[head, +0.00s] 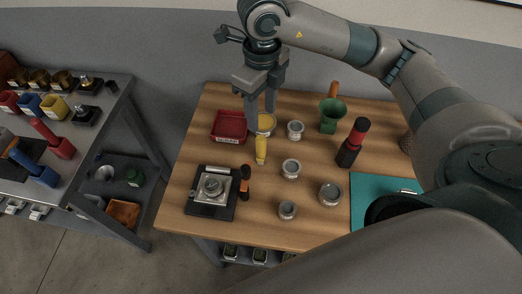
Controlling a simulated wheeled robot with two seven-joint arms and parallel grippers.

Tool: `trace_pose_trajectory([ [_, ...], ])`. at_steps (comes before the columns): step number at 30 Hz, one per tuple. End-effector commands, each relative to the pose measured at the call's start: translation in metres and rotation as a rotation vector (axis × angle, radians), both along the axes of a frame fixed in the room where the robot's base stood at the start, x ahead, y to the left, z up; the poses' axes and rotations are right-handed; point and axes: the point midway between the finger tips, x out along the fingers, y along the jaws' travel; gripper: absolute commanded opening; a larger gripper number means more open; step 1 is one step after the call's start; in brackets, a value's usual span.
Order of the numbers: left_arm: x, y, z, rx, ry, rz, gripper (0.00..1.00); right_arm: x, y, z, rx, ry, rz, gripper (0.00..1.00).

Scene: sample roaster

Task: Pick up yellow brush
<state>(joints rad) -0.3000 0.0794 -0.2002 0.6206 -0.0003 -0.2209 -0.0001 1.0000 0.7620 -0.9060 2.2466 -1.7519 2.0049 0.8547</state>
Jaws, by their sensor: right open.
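The yellow brush (261,150) lies on the wooden table (190,168), left of the table's middle, its length running toward the front edge. My right gripper (260,118) points down above the brush's far end. Its two fingers are apart with nothing held between them. The left finger partly hides the area at the brush's far end, and I cannot tell whether it touches anything. My left gripper is not in view.
Metal cups (291,168), a black scale (204,208), an orange-and-black tool (245,176), a green mortar (329,125) and a red-and-black grinder (350,147) surround the brush.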

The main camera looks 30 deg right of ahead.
Motion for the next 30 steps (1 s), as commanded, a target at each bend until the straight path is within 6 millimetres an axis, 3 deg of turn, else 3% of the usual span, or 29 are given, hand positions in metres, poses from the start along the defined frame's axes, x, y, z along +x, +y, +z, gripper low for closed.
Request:
trace_pose_trajectory([
  [9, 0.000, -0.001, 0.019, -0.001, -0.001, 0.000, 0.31, -0.001, 0.000, -0.053, -0.002, 0.004, -0.001, 0.45],
  [13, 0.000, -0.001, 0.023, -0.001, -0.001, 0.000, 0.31, 0.000, 0.000, -0.068, 0.000, 0.002, -0.002, 0.45],
  [30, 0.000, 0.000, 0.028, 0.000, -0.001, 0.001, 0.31, 0.000, 0.000, -0.078, 0.000, 0.001, 0.000, 0.45],
])
